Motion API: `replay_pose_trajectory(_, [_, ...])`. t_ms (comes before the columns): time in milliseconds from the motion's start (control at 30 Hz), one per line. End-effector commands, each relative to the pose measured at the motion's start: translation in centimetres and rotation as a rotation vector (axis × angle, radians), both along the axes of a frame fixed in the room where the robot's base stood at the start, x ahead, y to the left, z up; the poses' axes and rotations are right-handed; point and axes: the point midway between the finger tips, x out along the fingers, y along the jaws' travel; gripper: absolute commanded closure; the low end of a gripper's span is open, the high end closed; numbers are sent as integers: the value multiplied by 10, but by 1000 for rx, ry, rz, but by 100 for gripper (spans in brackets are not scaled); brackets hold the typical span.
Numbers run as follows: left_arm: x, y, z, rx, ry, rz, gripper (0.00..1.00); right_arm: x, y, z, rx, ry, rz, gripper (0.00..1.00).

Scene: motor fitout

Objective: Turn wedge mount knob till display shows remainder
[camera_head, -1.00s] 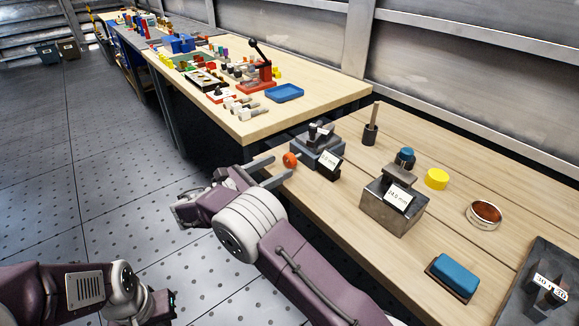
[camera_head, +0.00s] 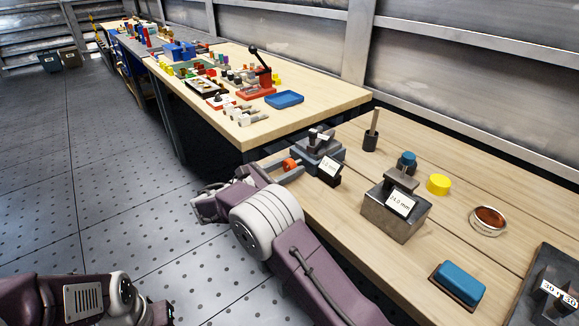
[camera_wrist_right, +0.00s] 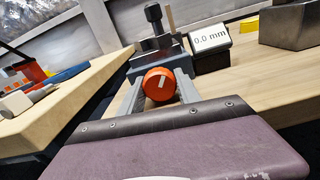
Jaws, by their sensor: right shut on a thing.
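The wedge mount (camera_head: 318,150) is a dark grey block at the near table's far left corner, with a black screw clamp on top. Its orange knob (camera_head: 290,165) faces my right gripper (camera_head: 287,168). The gripper's two grey fingers are shut on the knob, one on each side. In the right wrist view the knob (camera_wrist_right: 160,85) shows a pale mark, slightly tilted from upright. The mount's display (camera_wrist_right: 210,39) reads 0.0 mm there. A second display (camera_head: 400,202) on a steel block (camera_head: 393,217) appears to read 24.0 mm.
A black holder with a rod (camera_head: 371,137), a yellow cylinder (camera_head: 439,184), a copper-coloured round dish (camera_head: 488,220) and a blue-topped block (camera_head: 459,281) stand on the near table. The far bench holds a blue tray (camera_head: 284,99) and a red lever press (camera_head: 257,89).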

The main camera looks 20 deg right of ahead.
Motion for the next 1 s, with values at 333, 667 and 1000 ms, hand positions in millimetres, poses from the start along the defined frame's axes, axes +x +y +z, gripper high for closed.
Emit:
replay_pose_trajectory(333, [0, 0, 6, 0, 0, 0, 100, 0, 0, -1, 59, -158, -1, 100])
replay_pose_trajectory(667, [0, 0, 6, 0, 0, 0, 100, 0, 0, -1, 58, -157, -1, 39])
replay_pose_trajectory(1000, [0, 0, 16, 0, 0, 0, 100, -6, 21, 2, 57, -156, 4, 39])
